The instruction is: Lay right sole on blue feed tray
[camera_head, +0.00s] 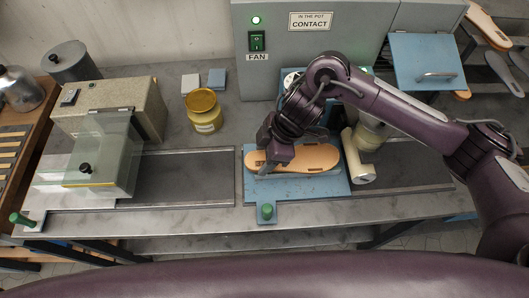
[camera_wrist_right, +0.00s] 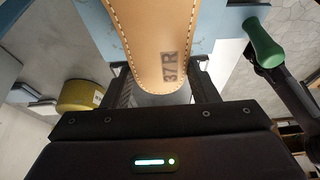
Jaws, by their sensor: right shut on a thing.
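The right sole (camera_head: 310,158) is tan with stitching along its edge. In the right wrist view the sole (camera_wrist_right: 150,40) carries the mark "37R". My right gripper (camera_head: 268,165) is shut on the sole's left end, and the wrist view shows its fingers (camera_wrist_right: 160,88) on both sides of that end. The sole lies along the blue feed tray (camera_head: 325,188), over its surface; whether it touches the tray or hovers just above is not clear. The tray (camera_wrist_right: 200,18) also shows behind the sole in the wrist view. My left gripper is not in view.
A green knob (camera_head: 267,210) stands at the tray's front. A cream roller (camera_head: 357,158) stands just right of the tray. A yellow tin (camera_head: 204,112) is behind left. A grey box with a fan switch (camera_head: 257,41) stands behind. The dark strip (camera_head: 185,178) left of the tray is clear.

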